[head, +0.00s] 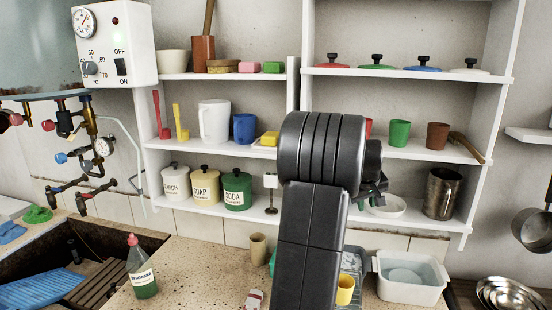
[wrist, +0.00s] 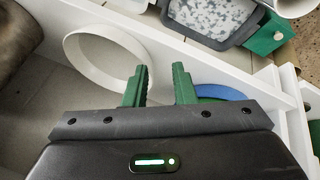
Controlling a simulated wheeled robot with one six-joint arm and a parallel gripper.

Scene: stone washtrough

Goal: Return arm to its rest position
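My gripper (wrist: 160,85) shows two green fingers standing apart in the wrist view, with nothing between them. In the head view my dark arm rises in front of the shelves. Only a small part of my gripper (head: 374,190) shows there, at the right of the arm near the lower shelf; the rest is hidden. A white round dish (head: 386,207) is on the lower shelf close below it. In the wrist view a white ring-shaped rim (wrist: 72,48) lies left of the fingers, and a blue round edge (wrist: 222,91) shows behind the right finger.
White shelves (head: 410,72) hold pot lids, cups and labelled canisters (head: 206,187). A metal mug (head: 441,193) stands right of my gripper. Below are a green bottle (head: 141,268), a beige cup (head: 258,247), a yellow cup (head: 345,289) and a white basin (head: 411,295). The stone counter (head: 205,270) has free room.

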